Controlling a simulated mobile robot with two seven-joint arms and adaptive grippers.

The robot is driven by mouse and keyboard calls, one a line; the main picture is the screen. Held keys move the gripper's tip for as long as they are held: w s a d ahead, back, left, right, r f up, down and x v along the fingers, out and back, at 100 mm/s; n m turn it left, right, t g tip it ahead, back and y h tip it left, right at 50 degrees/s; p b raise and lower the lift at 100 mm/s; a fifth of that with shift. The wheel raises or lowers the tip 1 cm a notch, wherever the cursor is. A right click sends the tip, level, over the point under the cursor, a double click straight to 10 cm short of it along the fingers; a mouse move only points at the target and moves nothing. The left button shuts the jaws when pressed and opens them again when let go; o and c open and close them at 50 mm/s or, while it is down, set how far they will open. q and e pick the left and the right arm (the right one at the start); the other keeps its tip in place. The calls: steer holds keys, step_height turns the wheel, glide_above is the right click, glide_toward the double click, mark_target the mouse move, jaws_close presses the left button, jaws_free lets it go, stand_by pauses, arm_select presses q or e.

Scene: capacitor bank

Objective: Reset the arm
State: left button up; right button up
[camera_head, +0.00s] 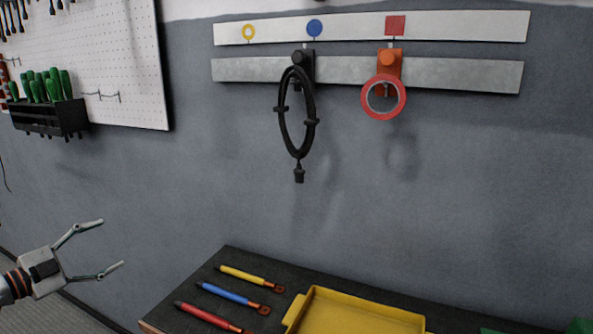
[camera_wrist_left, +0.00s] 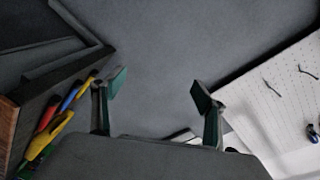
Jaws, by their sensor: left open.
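My left gripper (camera_head: 112,244) is at the lower left of the head view. Its two fingers are spread wide and nothing is between them. It is left of the dark table, apart from it and in front of the grey wall. In the left wrist view both fingertips (camera_wrist_left: 159,88) show, open and empty, with plain grey wall beyond. My right gripper does not show in either view.
The dark table (camera_head: 205,273) bears yellow (camera_head: 248,275), blue (camera_head: 228,297) and red (camera_head: 207,316) handled tools and a yellow tray (camera_head: 360,312). A black ring (camera_head: 283,125) and red tape roll (camera_head: 367,104) hang on the wall. A pegboard (camera_head: 120,60) is upper left.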

arm_select(q)
steer(key=w+a+r+n+t+y, duration=0.3)
steer(key=a+r+t+y, duration=0.25)
steer(key=a, duration=0.25)
steer(key=a+f+n+g+y, duration=0.3)
steer(key=a+f+n+y, duration=0.15)
steer(key=a+y, duration=0.5)
steer(key=s+d+f+g+h, duration=0.15)
steer(key=s+d+f, duration=0.25)
steer(key=d+f, duration=0.4)
steer(key=s+d+f+n+g+h, duration=0.1)
steer(key=s+d+f+h, duration=0.3)
steer(key=f, duration=0.6)
steer(key=s+d+f+g, duration=0.1)
steer(key=s+d+f, duration=0.2)
steer(key=d+f, duration=0.5)
steer(key=s+d+f+n+g+h, duration=0.1)
steer(key=s+d+f, duration=0.2)
steer(key=s+d, duration=0.4)
steer(key=s+d+f+n+g+h, duration=0.1)
steer(key=s+d+f, duration=0.3)
steer(key=s+d, duration=0.4)
steer(key=s+d+f+n+g+h, duration=0.1)
steer(key=s+d+f, duration=0.3)
steer(key=s+d, duration=0.4)
steer(key=d+n+h, duration=0.1)
steer(key=d, duration=0.3)
steer(key=shift+s+f, duration=0.25)
